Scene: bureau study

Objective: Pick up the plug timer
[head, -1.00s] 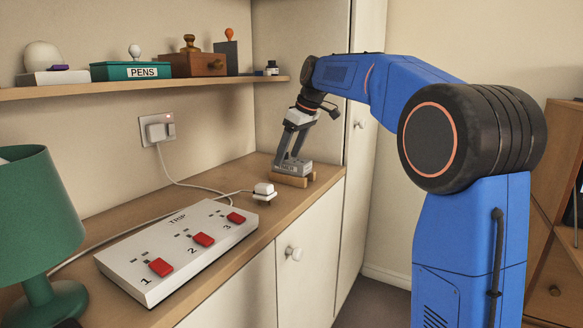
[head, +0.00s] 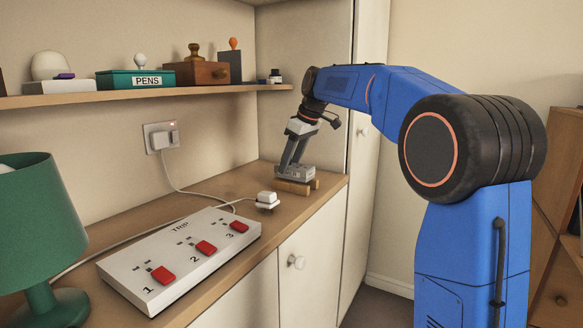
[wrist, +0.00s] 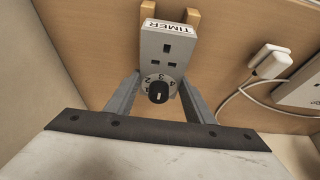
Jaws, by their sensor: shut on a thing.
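My gripper (wrist: 160,80) is shut on the timer, one finger on each side. In the head view my gripper (head: 293,160) points down. The timer is just over a wooden stand (head: 296,187) and appears slightly raised from it. The exact gap is hard to see.
A white plug (head: 267,198) with a cable stands left of the stand. A white switch box (head: 182,262) with red switches lies further left. A shelf (head: 180,94) runs above along the wall. A tall cupboard side (head: 322,65) rises behind my gripper.

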